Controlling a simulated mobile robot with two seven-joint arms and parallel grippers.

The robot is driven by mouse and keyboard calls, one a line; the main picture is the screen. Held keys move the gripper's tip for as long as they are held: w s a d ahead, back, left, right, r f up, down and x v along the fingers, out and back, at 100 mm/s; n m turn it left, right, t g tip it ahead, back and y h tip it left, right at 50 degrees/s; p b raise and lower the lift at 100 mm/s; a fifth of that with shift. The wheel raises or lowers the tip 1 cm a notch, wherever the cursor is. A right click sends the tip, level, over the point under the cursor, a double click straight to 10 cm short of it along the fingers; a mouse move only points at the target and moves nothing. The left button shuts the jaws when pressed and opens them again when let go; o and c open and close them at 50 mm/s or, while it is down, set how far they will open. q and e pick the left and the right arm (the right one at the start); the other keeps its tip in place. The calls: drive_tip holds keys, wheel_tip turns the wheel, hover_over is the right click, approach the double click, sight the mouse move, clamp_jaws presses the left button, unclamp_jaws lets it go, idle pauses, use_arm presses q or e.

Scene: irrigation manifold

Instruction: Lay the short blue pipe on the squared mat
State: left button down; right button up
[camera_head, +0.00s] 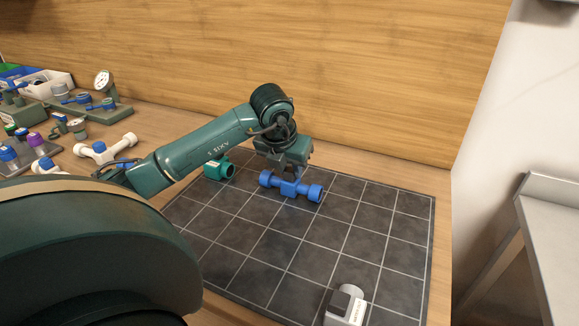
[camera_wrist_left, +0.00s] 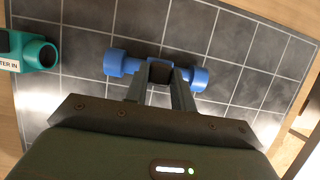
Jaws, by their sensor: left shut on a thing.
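The short blue pipe (camera_head: 311,193) has thicker ends and is at the back part of the dark squared mat (camera_head: 354,253). My left gripper (camera_head: 292,180) is over the pipe and shut on its middle. In the left wrist view the two fingers (camera_wrist_left: 160,78) hold the pipe (camera_wrist_left: 118,63) between its thick ends. The pipe lies level, on or just above the mat; I cannot tell whether it touches. My right gripper is not in view.
A green fitting (camera_head: 217,169) stands at the mat's back left edge. A grey and white device (camera_head: 345,306) is at its front. A white pipe piece (camera_head: 104,150), a gauge (camera_head: 103,83) and several valves crowd the left. The mat's middle is clear.

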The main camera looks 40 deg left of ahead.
use_arm(q)
drive_tip(key=shift+f, duration=0.25)
drive_tip(key=c, duration=1.2)
unclamp_jaws()
drive_tip(key=shift+r, duration=0.1)
drive_tip(key=shift+r, duration=0.25)
drive_tip(key=v, duration=1.2)
